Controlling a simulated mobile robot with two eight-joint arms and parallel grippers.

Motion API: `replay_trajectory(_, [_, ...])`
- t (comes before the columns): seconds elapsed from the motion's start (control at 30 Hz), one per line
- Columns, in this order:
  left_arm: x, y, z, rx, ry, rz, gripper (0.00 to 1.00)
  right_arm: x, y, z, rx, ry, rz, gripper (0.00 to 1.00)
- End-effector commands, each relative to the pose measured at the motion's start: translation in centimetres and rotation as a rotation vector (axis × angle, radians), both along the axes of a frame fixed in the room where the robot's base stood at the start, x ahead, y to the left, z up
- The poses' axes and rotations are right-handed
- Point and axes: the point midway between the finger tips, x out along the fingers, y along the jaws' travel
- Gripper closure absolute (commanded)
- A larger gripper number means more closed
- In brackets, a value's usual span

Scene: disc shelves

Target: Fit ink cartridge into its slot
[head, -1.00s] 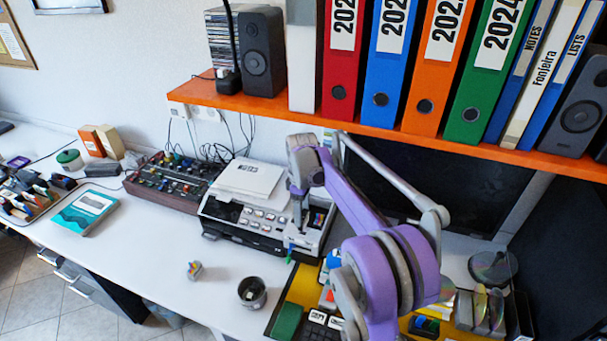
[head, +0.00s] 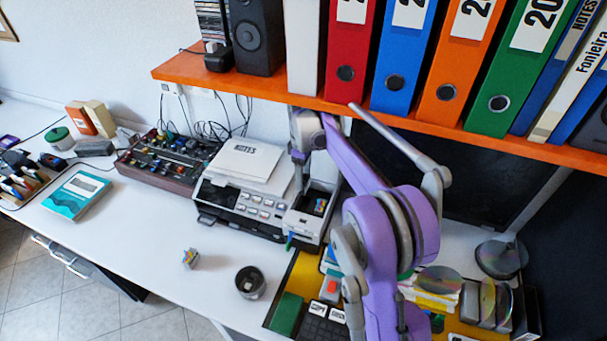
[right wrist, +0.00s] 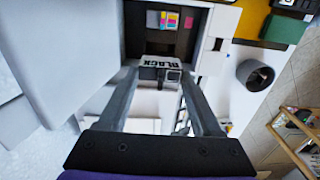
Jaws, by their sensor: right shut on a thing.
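The black ink cartridge (right wrist: 158,62), with BLACK printed on its pale top, is between the fingertips of my right gripper (right wrist: 158,74), which is shut on it. In the right wrist view it is at the near edge of the dark cartridge bay (right wrist: 162,42). I cannot tell whether it touches the bay. A cartridge with coloured patches (right wrist: 170,20) is in the bay's far part. In the head view the printer (head: 240,200) stands on the desk with its bay open at its right end. My right gripper (head: 301,178) points down beside this bay. My left gripper is out of view.
The orange shelf (head: 400,120) with binders hangs above and behind my arm. A dark cup (head: 250,283) and a small multicoloured object (head: 190,258) stand on the desk in front. The left front desk is mostly clear.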

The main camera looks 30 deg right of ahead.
Motion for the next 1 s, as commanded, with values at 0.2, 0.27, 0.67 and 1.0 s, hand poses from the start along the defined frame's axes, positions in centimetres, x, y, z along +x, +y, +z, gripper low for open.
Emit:
replay_trajectory(0.2, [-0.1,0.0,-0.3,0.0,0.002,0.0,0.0,-0.1,-0.1,-0.4,0.0,0.0,0.0,0.87])
replay_trajectory(0.27, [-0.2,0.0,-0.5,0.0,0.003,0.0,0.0,-0.1,-0.1,-0.8,0.001,0.001,0.0,0.87])
replay_trajectory(0.67, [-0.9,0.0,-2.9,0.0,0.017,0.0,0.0,-0.2,-0.1,-4.5,0.001,0.001,0.0,0.87])
replay_trajectory(1.0, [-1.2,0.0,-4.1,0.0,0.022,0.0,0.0,-0.1,-0.1,-6.4,0.001,-0.001,0.0,0.87])
